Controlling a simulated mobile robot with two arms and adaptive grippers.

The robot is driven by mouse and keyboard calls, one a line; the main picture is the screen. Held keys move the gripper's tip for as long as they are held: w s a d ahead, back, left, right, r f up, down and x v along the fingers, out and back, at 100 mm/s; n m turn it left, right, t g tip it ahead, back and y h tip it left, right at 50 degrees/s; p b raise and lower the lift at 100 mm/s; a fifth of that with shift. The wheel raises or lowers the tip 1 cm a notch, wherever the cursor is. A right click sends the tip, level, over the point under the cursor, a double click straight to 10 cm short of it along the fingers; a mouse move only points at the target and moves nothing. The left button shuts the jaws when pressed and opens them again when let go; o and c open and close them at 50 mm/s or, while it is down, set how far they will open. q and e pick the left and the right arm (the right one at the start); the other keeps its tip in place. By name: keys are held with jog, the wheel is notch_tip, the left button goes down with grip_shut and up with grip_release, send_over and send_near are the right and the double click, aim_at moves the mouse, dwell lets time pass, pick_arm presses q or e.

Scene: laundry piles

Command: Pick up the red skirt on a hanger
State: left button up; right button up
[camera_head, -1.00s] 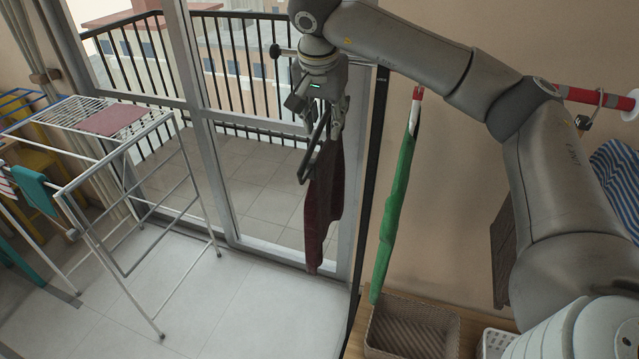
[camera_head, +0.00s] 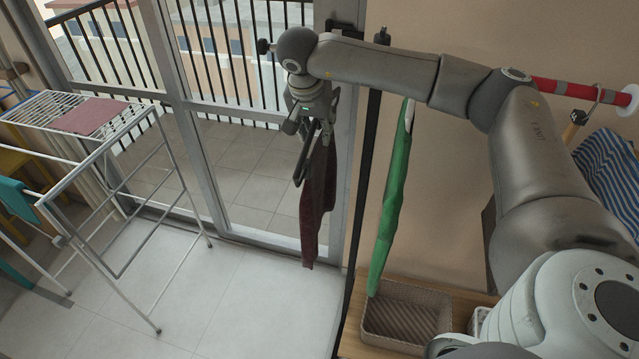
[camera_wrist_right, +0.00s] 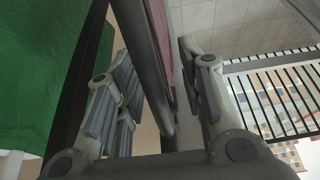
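The dark red skirt (camera_head: 313,215) hangs in the air in front of the glass balcony door, under a dark hanger (camera_head: 302,165). My right gripper (camera_head: 315,118) is at the top of the hanger, with the skirt hanging below it. In the right wrist view, the dark hanger bar (camera_wrist_right: 147,55) and a strip of red cloth (camera_wrist_right: 160,22) pass between the fingers of my right gripper (camera_wrist_right: 160,95). The fingers stand apart around the bar; their exact contact is partly hidden. My left gripper is not in view.
A green garment (camera_head: 391,205) hangs right of the dark upright pole (camera_head: 362,190). A red rod (camera_head: 560,90) runs behind my right arm. A wicker basket (camera_head: 372,325) stands below. A white drying rack (camera_head: 150,250) stands left. Floor between rack and pole is clear.

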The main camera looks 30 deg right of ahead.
jog(key=shift+w+d+f, duration=0.1)
jog(key=shift+d+f, duration=0.2)
jog(key=shift+f, duration=0.35)
jog(key=shift+c, duration=0.8)
jog(key=c, duration=0.5)
grip_shut()
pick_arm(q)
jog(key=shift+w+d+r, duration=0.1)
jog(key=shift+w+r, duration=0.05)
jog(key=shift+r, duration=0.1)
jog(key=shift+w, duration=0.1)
